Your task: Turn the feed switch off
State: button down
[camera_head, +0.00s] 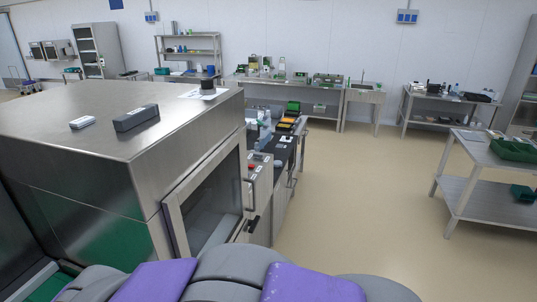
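The large steel machine (80,150) fills the left side, with a framed glass door (212,208) on its right face. Beyond the door is a narrow control panel (257,176) with a red button (251,167) and a small display near its top. A dark handle or lever shows below on the panel's edge. The panel is seen at a steep angle, and I cannot tell which control is the feed switch or how it is set. Grey and purple parts of my own body cross the bottom. My gripper is not in view.
A grey box (136,118) and a small white device (83,122) lie on the machine's top. Benches stand along the back wall. A steel table (478,190) with a green bin (513,150) stands at right. The beige floor between is clear.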

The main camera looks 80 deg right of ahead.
aim_at(257, 156)
jog(key=z, duration=2.6)
jog(key=i+l+z, duration=0.1)
jog(key=i+z, duration=0.35)
jog(key=i, duration=1.05)
jog(key=i+u, duration=0.1)
jog(key=i, duration=0.8)
jog(key=i+u, duration=0.1)
jog(key=u, duration=0.3)
jog(key=l+u, duration=0.1)
jog(key=u, duration=0.35)
jog(key=i+l+u, duration=0.1)
jog(key=u, duration=0.3)
